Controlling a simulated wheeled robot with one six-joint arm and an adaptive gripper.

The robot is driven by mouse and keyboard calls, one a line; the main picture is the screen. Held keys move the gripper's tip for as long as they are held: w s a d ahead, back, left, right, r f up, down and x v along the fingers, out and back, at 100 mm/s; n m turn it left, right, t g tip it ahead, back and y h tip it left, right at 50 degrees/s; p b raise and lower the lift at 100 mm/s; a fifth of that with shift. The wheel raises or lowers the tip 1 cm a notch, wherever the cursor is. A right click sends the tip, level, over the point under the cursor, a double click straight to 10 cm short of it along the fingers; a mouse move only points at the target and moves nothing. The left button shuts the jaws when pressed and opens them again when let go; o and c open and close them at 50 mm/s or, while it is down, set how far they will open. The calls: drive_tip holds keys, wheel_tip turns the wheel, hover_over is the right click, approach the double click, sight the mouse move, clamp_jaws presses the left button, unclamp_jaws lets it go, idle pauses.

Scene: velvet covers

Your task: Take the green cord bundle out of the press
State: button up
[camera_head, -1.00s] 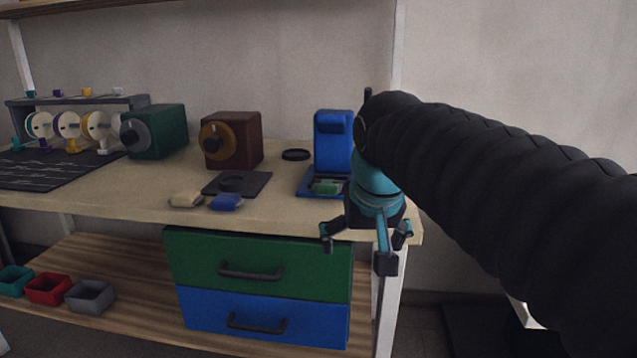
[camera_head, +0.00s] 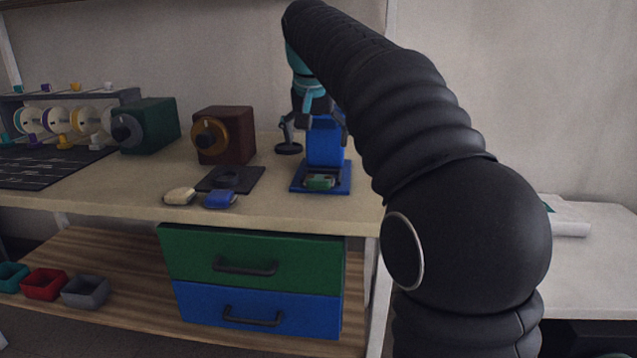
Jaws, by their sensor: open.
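The blue press (camera_head: 325,143) stands at the right end of the workbench top. The green cord bundle (camera_head: 319,182) lies low on the press's blue base, at its front. My gripper (camera_head: 312,132) is open and empty, with its fingers pointing down around the upper part of the press, above and behind the bundle in the picture. One finger is left of the press and another shows at its right. Whether they touch the press I cannot tell. The arm hides the top of the press.
A dark plate (camera_head: 230,179), a cream bundle (camera_head: 180,196) and a blue bundle (camera_head: 220,200) lie left of the press. A brown box with a dial (camera_head: 224,135) and a green box (camera_head: 147,124) stand further left. Green and blue drawers (camera_head: 250,257) are below.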

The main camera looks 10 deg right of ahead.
sight(318, 180)
drive_tip(key=b+x, duration=0.1)
drive_tip(key=x, duration=1)
drive_tip(key=shift+f, duration=0.15)
drive_tip(key=c, duration=1.1)
